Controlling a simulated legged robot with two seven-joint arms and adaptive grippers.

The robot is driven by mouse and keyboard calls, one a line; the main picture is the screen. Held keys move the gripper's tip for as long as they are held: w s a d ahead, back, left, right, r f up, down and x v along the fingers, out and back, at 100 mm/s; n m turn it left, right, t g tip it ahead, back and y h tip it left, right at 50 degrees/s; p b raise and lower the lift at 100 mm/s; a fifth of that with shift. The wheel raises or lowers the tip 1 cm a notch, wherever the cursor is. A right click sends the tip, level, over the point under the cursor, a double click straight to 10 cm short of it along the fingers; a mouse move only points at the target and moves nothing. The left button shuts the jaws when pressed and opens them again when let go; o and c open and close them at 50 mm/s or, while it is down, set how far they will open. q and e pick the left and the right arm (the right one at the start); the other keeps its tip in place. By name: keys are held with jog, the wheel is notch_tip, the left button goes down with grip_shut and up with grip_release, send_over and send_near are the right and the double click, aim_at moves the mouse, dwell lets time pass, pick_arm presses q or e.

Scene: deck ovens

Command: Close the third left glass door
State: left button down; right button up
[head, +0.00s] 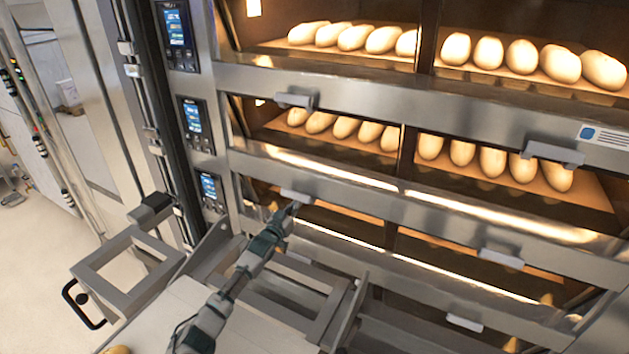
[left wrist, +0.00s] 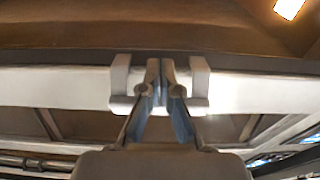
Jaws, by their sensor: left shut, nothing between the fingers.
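The deck oven has stacked decks with left and right openings. A grey handle (head: 297,195) sits on the left part of the steel rail below the second visible row of bread; I take it as the task door's handle. My left gripper (head: 293,208) is at this handle, shut and empty. In the left wrist view the closed fingertips (left wrist: 161,75) sit between the two blocks of the handle (left wrist: 120,80), against or very near it. A brown, lamp-lit interior shows above the rail there. I cannot tell the glass or the door's exact angle. My right gripper is out of view.
Bread rolls (head: 352,38) lie in the upper decks. Other handles (head: 553,153) stick out of the rails. A control panel (head: 210,187) is left of the deck. A grey metal frame (head: 130,262) with a black handle stands low at left. Open floor (head: 30,270) lies beyond it.

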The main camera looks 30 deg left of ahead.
pick_arm(q)
jog(key=s+f+p, duration=0.2)
jog(key=s+p, duration=0.3)
jog(key=s, duration=0.2)
jog(key=shift+d+f, duration=0.3)
jog(key=shift+f, duration=0.1)
dwell(0.8)
jog(key=shift+w, duration=0.1)
